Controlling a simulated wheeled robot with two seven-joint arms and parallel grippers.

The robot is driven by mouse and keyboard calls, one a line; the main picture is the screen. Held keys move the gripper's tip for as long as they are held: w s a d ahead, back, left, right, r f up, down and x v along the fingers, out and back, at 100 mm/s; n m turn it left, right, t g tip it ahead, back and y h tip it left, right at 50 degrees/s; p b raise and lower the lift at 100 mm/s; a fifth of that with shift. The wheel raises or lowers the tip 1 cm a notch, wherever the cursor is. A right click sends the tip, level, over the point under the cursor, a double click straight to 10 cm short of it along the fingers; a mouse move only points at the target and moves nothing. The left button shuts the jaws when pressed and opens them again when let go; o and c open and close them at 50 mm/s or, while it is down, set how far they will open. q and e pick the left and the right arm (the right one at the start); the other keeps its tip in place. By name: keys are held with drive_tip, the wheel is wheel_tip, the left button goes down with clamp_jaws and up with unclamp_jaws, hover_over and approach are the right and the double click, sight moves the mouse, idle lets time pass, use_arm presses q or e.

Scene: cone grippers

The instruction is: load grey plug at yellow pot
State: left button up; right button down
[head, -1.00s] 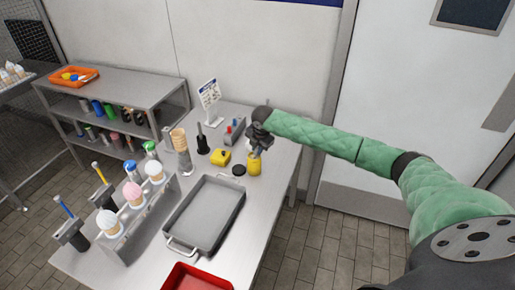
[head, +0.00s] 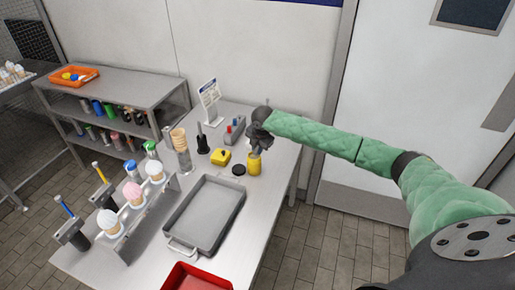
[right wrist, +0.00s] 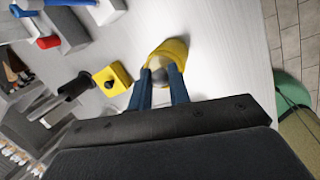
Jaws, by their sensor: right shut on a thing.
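The yellow pot (head: 254,168) stands upright on the steel table, near its right edge. My right gripper (head: 257,150) is directly above it, pointing down. In the right wrist view, its two blue fingers (right wrist: 160,88) are shut on the grey plug (right wrist: 174,76), which shows as a small grey rounded piece. The plug is at the mouth of the yellow pot (right wrist: 177,47); I cannot tell how deep it sits or whether it touches the rim. The fingers hide part of the plug. My left gripper is in neither view.
Left of the pot are a black disc (head: 239,170) and a yellow block (head: 220,157) with a dark knob. A grey tray (head: 168,235), a red tray (head: 172,282) and an ice cream cone rack (head: 110,247) stand nearer. The table's right edge is close.

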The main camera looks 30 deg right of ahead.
sight(257, 148)
drive_tip(key=shift+r+p, duration=0.7)
drive_tip(key=shift+r, duration=0.1)
drive_tip(key=shift+r+p, duration=2.1)
drive_tip(key=shift+r, duration=0.6)
